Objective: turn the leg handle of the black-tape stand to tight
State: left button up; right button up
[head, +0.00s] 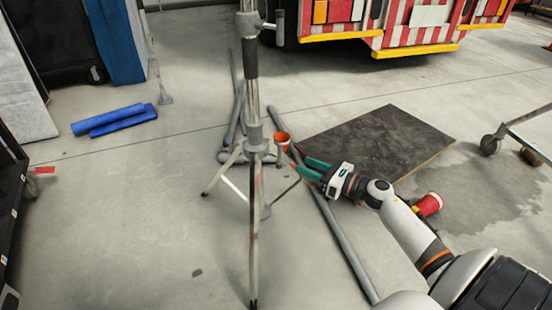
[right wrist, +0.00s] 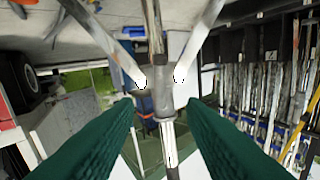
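The metal stand (head: 253,95) stands upright left of centre in the head view, with a dark tape band (head: 250,58) on its column and legs spread on the floor. A grey leg collar (head: 256,140) sits low on the column. A small grey handle (head: 281,156) appears to its right, under an orange ring-like thing. My right gripper (head: 304,168) is right of the collar, its teal fingers apart and pointing at the stand. In the right wrist view, the stand's column and collar (right wrist: 164,104) show between the open green fingers (right wrist: 160,108), apart from both. My left gripper is not in view.
Another grey handle (head: 279,27) sits higher on the column. A dark mat (head: 380,138), a red cup-like thing (head: 429,204) and blue rolls (head: 115,119) are nearby. A red-striped truck (head: 400,25) stands behind.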

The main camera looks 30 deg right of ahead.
aim_at(282, 156)
jog(key=b+x, duration=0.2)
jog(key=x, duration=0.8)
grip_shut()
